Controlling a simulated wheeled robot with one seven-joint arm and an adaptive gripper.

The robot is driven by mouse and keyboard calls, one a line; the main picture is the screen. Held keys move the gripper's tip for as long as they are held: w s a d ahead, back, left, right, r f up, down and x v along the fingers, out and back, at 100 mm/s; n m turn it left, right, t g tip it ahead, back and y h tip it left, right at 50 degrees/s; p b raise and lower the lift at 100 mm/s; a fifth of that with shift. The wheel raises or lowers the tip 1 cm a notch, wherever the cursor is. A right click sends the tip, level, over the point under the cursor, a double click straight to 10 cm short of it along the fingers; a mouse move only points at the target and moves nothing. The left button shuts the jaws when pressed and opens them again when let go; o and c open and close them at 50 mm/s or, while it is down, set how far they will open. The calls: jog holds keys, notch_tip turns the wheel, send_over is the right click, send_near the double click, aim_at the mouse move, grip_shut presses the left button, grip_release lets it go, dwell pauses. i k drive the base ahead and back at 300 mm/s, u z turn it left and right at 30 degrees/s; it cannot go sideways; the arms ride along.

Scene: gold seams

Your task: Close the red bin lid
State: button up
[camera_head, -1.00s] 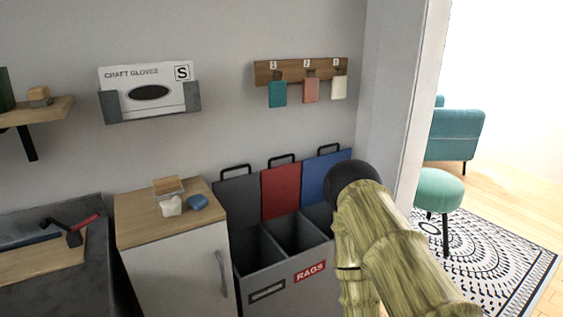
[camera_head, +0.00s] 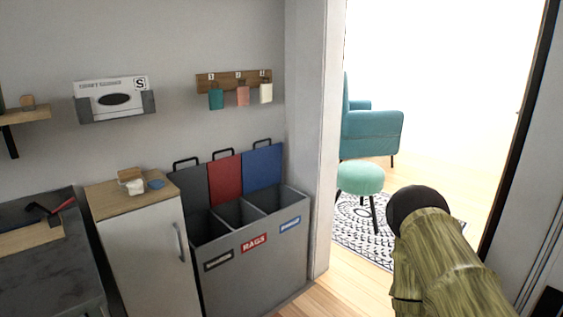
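The grey bin unit (camera_head: 252,271) stands against the wall, left of the doorway, with three compartments. The red lid (camera_head: 225,180) is the middle one. It stands upright, open, against the wall, with a black handle loop on top. The dark grey lid (camera_head: 189,189) at its left and the blue lid (camera_head: 262,167) at its right stand open too. A red label reading RAGS (camera_head: 253,243) is on the front below the middle compartment. My arm shows at the lower right, apart from the bins. My gripper's fingers are not visible.
A white cabinet (camera_head: 146,244) with small items on top stands left of the bins. A wall rack (camera_head: 234,81) with hanging tags is above. The door frame (camera_head: 311,150) is at right; beyond are a green stool (camera_head: 360,178) and teal armchair (camera_head: 372,132). Floor before the doorway is clear.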

aim_at(223, 174)
jog(key=z, duration=0.35)
jog(key=k, duration=0.15)
jog(key=u, duration=1.1)
jog(key=i, duration=0.7)
jog(key=u, duration=0.3)
